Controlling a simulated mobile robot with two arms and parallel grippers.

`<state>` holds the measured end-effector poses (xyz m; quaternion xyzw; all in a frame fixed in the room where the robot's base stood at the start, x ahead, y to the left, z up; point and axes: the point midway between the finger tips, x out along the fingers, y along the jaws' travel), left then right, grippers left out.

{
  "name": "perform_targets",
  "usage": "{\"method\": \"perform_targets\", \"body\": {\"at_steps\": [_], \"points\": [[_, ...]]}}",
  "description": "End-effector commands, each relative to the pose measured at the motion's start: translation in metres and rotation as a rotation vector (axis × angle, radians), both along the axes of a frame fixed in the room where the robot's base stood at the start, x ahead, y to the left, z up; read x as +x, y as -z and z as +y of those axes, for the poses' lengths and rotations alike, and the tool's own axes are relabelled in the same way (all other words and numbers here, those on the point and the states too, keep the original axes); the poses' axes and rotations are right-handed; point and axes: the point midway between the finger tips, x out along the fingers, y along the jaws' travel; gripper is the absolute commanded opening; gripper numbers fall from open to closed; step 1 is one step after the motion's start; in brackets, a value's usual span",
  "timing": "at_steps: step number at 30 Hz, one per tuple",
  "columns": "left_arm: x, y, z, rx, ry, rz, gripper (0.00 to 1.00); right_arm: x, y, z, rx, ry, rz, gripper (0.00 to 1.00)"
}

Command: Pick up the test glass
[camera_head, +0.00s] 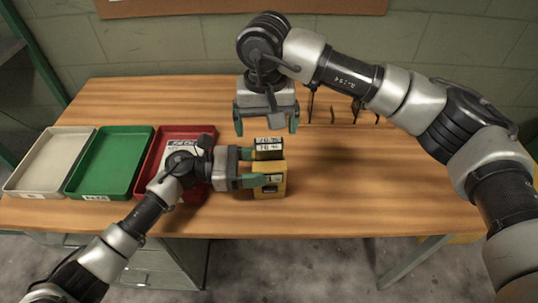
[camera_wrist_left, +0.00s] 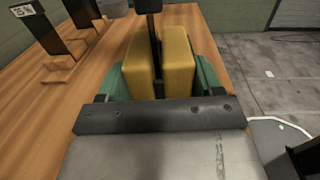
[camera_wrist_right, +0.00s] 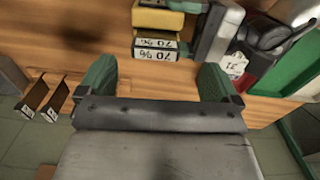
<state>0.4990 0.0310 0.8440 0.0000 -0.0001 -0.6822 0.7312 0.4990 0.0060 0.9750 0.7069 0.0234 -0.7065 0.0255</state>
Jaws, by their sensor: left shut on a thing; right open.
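I cannot make out a test glass in any view. My left gripper (camera_head: 247,168) is shut on a yellow block (camera_head: 270,186) on the table, with a dark, white-labelled part (camera_head: 268,147) beside it. In the left wrist view, yellow pieces (camera_wrist_left: 178,62) sit between the green fingers, with a dark upright bar at their middle. My right gripper (camera_head: 266,120) is open and empty, above and behind the block. In the right wrist view, the yellow block (camera_wrist_right: 158,19) and white number labels (camera_wrist_right: 156,44) lie beyond its fingers.
A white tray (camera_head: 46,131), a green tray (camera_head: 122,131) and a red tray (camera_head: 199,131) stand on the left of the table. The red one holds labelled items, partly hidden by my left arm. Thin dark brackets (camera_head: 357,110) stand at the back. The table's right side (camera_head: 400,180) is clear.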

Motion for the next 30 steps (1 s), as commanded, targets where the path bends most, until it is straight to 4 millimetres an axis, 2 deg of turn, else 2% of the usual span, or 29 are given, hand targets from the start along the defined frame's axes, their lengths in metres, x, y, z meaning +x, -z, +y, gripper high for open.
{"method": "perform_targets", "body": {"at_steps": [3, 8, 16, 26, 30], "points": [[0.0, 0.001, 0.0, 0.001, 0.001, 0.001, 0.51, 0.0, 0.014, 0.0, 0.001, 0.001, 0.002, 0.94], [0.0, 0.001, 0.0, 0.001, 0.001, 0.001, 0.51, 0.001, 0.025, -0.001, 0.002, 0.002, 0.001, 0.94], [-0.001, 0.001, -0.001, 0.001, 0.001, 0.001, 0.51, 0.003, 0.063, -0.005, 0.003, 0.001, 0.003, 0.94], [-0.001, 0.001, -0.001, 0.001, 0.001, 0.002, 0.51, 0.003, 0.07, -0.006, 0.003, 0.001, 0.0, 0.94], [-0.001, 0.001, -0.001, 0.001, 0.001, 0.002, 0.51, 0.003, 0.07, -0.006, 0.003, 0.001, 0.0, 0.72]]}}
